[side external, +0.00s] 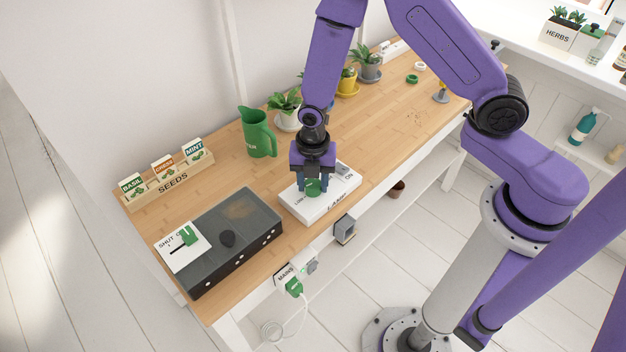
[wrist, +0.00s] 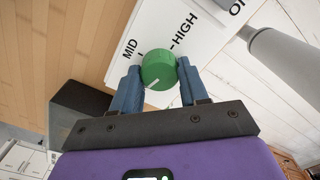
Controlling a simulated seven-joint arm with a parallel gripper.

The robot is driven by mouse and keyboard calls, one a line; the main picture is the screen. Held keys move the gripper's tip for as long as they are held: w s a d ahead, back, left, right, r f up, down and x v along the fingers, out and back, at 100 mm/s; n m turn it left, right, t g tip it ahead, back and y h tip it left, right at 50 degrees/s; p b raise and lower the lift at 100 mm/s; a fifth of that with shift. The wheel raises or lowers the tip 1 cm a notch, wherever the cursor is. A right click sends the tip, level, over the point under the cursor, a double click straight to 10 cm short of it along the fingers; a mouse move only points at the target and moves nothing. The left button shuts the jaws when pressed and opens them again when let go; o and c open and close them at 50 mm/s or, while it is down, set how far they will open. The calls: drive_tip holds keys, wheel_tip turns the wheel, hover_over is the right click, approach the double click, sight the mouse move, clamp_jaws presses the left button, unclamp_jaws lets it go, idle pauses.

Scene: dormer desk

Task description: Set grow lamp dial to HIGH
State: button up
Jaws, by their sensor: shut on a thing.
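The green lamp dial (wrist: 158,68) sits on the white lamp control box (wrist: 222,30), which has the labels MID and HIGH printed on it. A short white line shows on the dial's near lower-left side, facing away from the HIGH label. My gripper (wrist: 160,76) is shut on the dial, with one blue finger on each side. In the side view the dial (side external: 314,188) shows below my gripper (side external: 314,181) on the box (side external: 325,205), near the desk's front edge. The fingers and hand hide part of the dial and of the box's printing.
A dark grey box (side external: 245,215) with a SHUT-labelled plate stands to the left. A green jug (side external: 258,133), potted plants (side external: 285,105) and a wooden seed rack (side external: 170,180) stand behind.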

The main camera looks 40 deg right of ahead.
drive_tip(key=m, duration=0.4)
drive_tip(key=shift+m, duration=0.3)
drive_tip(key=m, duration=0.3)
drive_tip(key=shift+m, duration=0.4)
drive_tip(key=m, duration=0.8)
drive_tip(key=shift+w, duration=0.1)
drive_tip(key=m, duration=0.4)
drive_tip(key=shift+m, duration=0.3)
drive_tip(key=m, duration=0.3)
drive_tip(key=shift+m, duration=0.3)
drive_tip(key=m, duration=0.4)
drive_tip(key=shift+m, duration=2.2)
